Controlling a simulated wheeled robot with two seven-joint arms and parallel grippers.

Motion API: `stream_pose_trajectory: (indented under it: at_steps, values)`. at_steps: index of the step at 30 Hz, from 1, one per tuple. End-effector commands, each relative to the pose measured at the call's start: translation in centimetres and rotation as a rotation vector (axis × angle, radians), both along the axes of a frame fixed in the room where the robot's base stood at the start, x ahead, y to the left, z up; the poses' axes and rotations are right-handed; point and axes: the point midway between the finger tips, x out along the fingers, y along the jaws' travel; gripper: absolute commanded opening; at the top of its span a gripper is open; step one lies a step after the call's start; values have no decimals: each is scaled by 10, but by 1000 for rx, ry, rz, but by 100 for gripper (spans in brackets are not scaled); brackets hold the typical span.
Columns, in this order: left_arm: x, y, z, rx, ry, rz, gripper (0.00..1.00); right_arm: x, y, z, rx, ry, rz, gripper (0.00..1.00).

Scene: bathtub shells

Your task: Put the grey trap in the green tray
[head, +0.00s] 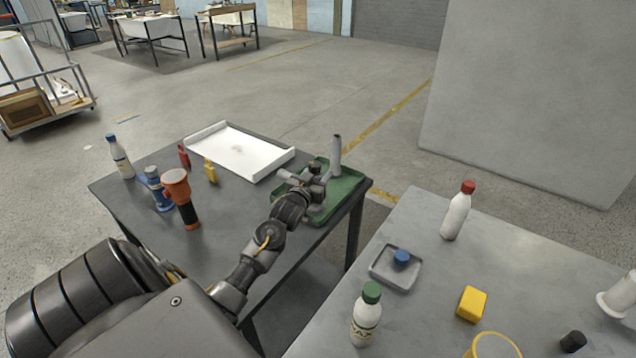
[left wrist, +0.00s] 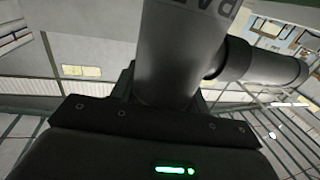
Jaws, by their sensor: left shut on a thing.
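The green tray (head: 345,190) lies at the right corner of the left table. My left gripper (head: 317,172) is over this tray and shut on the grey trap (head: 336,157). The trap's one pipe stands nearly upright, and a shorter part sticks out to the left. In the left wrist view, the trap (left wrist: 168,55) fills the space between the jaws, with a darker branch pointing right. My gripper and arm hide part of the tray, so I cannot tell whether the trap touches its floor. My right gripper is in neither view.
A white tray (head: 240,152) lies behind on the left table (head: 150,215). The right table (head: 425,275) holds bottles and a small grey tray (head: 383,276).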

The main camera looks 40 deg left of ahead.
Motion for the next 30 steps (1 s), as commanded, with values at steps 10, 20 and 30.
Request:
stream_pose_trajectory:
  at_steps: [10, 20, 30]
  values:
    - [2, 1, -33, 1, 0, 0, 0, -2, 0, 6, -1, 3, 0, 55]
    - [2, 1, -36, 0, 1, 0, 50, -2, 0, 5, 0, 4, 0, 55]
    - [2, 1, -36, -1, 2, 0, 68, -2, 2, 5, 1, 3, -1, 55]
